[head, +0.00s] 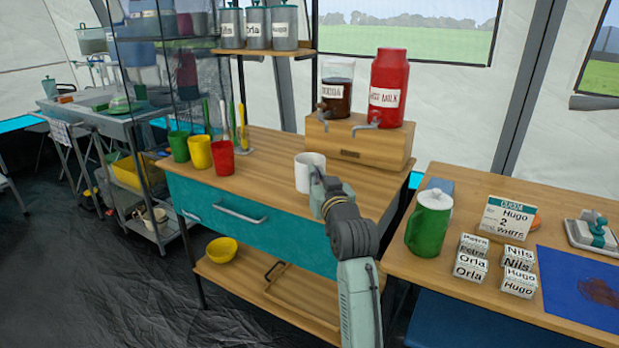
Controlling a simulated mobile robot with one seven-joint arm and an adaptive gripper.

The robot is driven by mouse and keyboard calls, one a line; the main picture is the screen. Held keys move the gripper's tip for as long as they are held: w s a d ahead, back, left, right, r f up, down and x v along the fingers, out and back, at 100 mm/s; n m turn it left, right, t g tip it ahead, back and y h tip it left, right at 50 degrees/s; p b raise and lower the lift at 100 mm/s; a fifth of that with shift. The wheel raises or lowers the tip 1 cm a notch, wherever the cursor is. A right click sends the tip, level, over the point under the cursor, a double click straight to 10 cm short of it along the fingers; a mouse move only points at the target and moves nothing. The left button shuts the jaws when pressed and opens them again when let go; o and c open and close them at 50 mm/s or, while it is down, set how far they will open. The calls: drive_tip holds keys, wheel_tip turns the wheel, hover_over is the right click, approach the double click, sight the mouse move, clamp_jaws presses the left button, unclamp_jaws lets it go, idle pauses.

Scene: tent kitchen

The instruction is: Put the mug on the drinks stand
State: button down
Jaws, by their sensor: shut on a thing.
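A white mug (305,172) is at the front right of the wooden-topped drinks stand (262,158), in front of the dispensers. My gripper (318,184) reaches up to it from the front right and is shut on its near right side. My gripper's fingertips are largely hidden by its own body and the mug. The mug looks upright. I cannot tell whether its base touches the stand top or is slightly above it.
A cocoa dispenser (336,95) and a red hot milk dispenser (388,85) stand on a wooden block (358,140) behind the mug. Green, yellow (199,152) and red cups (223,157) stand to the left. A green jug (428,225) and name blocks (471,260) are on the right table.

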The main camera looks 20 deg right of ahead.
sight(302, 162)
drive_tip(key=w, duration=0.3)
drive_tip(key=shift+w+f, duration=0.1)
drive_tip(key=shift+w, duration=0.1)
drive_tip(key=f, duration=0.1)
drive_tip(key=f+p, duration=0.1)
drive_tip(key=shift+w+d+f, duration=0.15)
drive_tip(key=shift+w+f, duration=0.25)
drive_tip(key=shift+f, duration=0.45)
drive_tip(key=shift+f, duration=0.1)
drive_tip(key=c, duration=1.7)
unclamp_jaws()
